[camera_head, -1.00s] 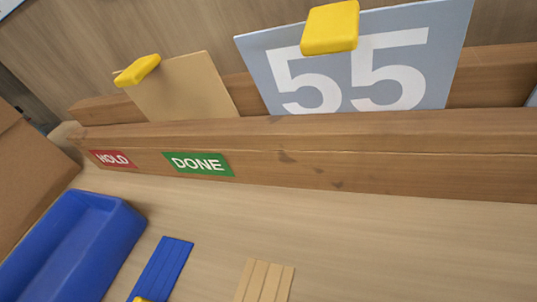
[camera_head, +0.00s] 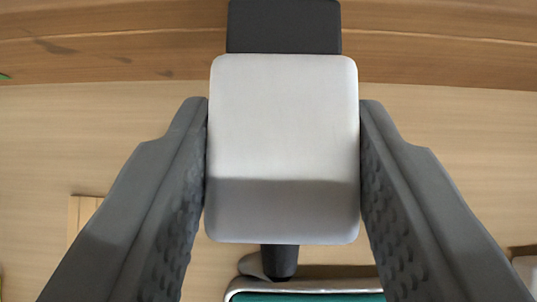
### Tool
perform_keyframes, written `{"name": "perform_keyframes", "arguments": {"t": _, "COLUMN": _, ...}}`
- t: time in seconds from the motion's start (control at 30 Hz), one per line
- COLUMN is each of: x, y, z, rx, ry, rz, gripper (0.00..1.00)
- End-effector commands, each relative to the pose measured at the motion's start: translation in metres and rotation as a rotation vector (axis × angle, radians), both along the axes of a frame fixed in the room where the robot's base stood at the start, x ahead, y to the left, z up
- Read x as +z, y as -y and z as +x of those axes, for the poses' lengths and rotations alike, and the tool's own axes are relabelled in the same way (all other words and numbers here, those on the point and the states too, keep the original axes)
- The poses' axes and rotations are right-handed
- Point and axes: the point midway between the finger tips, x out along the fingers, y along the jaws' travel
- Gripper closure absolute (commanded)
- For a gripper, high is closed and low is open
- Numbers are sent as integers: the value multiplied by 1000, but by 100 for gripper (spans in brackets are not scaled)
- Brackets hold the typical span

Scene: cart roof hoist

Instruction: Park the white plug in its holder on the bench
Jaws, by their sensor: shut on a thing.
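The white plug (camera_head: 283,130) fills the middle of the view, a rounded white block with a dark grey part (camera_head: 284,27) beyond its far end. My gripper (camera_head: 284,150) is shut on it, one dark finger pressed against each side. A short black stem or cable end shows below the plug's near edge. I cannot make out the holder; the plug and fingers hide much of the bench.
A wooden rail (camera_head: 440,55) runs across the top of the view. A green thing with a pale rim (camera_head: 305,296) shows at the bottom. Light wood slats (camera_head: 82,215) lie at the left, partly behind a finger. Bare bench (camera_head: 470,150) shows at the right.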

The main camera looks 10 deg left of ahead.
Motion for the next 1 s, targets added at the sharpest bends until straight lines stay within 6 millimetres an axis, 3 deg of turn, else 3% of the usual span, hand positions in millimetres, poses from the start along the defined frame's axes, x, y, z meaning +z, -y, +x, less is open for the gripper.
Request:
{"name": "perform_keyframes", "arguments": {"t": 0.53, "x": -54, "y": 0, "z": 0, "rx": 0, "ry": -1, "rz": 0, "gripper": 100}}
{"name": "perform_keyframes", "arguments": {"t": 0.93, "x": -59, "y": 0, "z": 0, "rx": 0, "ry": 0, "rz": 0, "gripper": 100}}
{"name": "perform_keyframes", "arguments": {"t": 0.97, "x": -59, "y": 0, "z": 0, "rx": 0, "ry": 0, "rz": 0, "gripper": 57}}
{"name": "perform_keyframes", "arguments": {"t": 1.0, "x": -59, "y": 0, "z": 0, "rx": 0, "ry": 1, "rz": 0, "gripper": 49}}
